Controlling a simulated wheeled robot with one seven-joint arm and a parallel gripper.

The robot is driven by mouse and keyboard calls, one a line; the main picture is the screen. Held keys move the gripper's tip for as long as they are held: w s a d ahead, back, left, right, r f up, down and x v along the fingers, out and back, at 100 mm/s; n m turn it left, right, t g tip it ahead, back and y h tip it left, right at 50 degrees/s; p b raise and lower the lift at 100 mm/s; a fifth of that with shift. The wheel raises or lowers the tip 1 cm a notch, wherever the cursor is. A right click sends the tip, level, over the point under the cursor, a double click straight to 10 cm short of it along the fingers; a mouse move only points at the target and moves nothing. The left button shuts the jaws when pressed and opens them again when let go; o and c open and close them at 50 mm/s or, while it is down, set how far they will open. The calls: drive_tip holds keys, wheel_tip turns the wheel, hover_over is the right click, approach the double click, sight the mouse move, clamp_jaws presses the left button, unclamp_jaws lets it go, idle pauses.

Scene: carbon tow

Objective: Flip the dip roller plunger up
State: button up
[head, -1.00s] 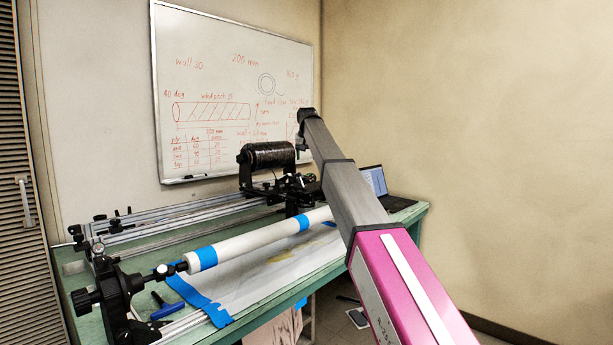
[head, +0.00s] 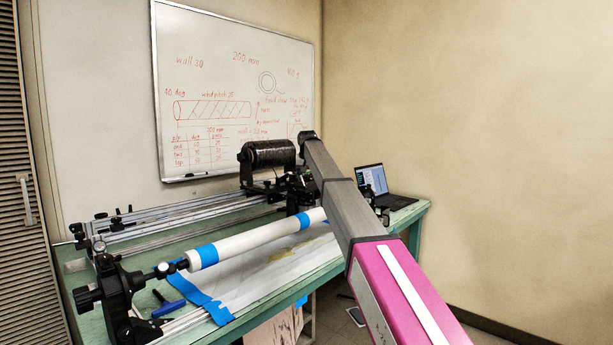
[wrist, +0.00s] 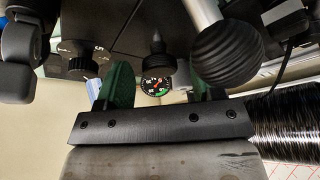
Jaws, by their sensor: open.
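My gripper (wrist: 160,82) shows in the wrist view as two green fingers standing apart, open, with nothing clearly held between them. A small dial gauge (wrist: 155,87) with a red and green face shows in the gap, beyond the fingers. A black knob (wrist: 155,55) sits just above the gauge in the picture. A ribbed black ball (wrist: 228,57) on a silver rod hangs close to the right finger. I cannot tell which of these parts is the dip roller plunger. In the head view the gripper is hidden behind my arm, by the black winding carriage (head: 298,190).
A black tow spool (head: 268,154) stands beside the carriage; its windings show in the wrist view (wrist: 285,115). A white mandrel (head: 250,241) with blue tape runs along the green bench (head: 75,275). A numbered black dial (wrist: 80,60) is left of the fingers. A laptop (head: 373,180) stands behind.

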clamp_jaws()
wheel_tip(320, 180, up, 12)
drive_tip(key=shift+f, duration=0.2)
unclamp_jaws()
drive_tip(key=shift+r, duration=0.1)
drive_tip(key=v, duration=1)
drive_tip(key=shift+s+r, duration=0.2)
drive_tip(key=shift+r, duration=0.05)
